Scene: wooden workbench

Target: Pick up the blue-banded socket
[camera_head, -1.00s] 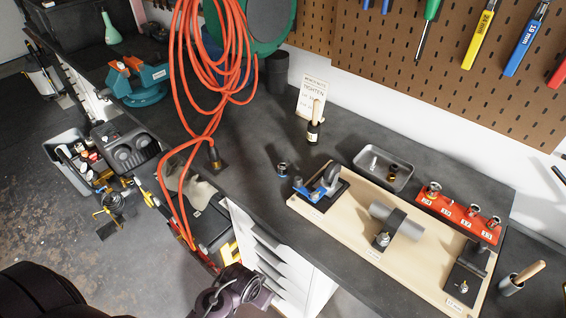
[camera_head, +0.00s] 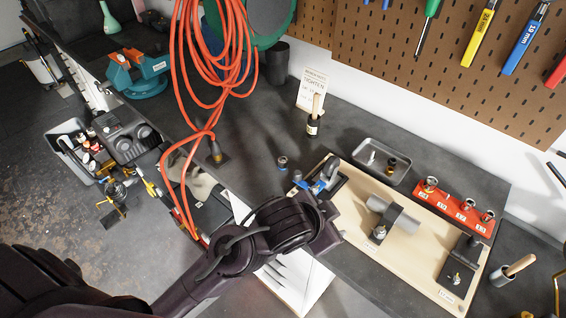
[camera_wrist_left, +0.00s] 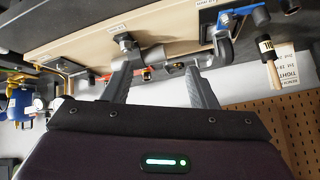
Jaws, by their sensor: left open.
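The blue-banded socket (camera_head: 282,162) stands on the dark bench top, just left of the wooden board's left end. In the head view my left gripper (camera_head: 325,218) is over the front left part of the board, nearer me and to the right of the socket, apart from it. Its fingertips are hard to make out there. In the left wrist view the two fingers of my left gripper (camera_wrist_left: 160,70) are spread with nothing between them. I cannot clearly identify the socket in that view. My right gripper is not in view.
The board (camera_head: 408,245) carries a blue caster fixture (camera_head: 328,178) close to the socket. A brush pot (camera_head: 313,126), a grey tray (camera_head: 382,160) and a red socket rack (camera_head: 456,208) stand behind. An orange hose (camera_head: 215,75) hangs at left. Bench around the socket is mostly clear.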

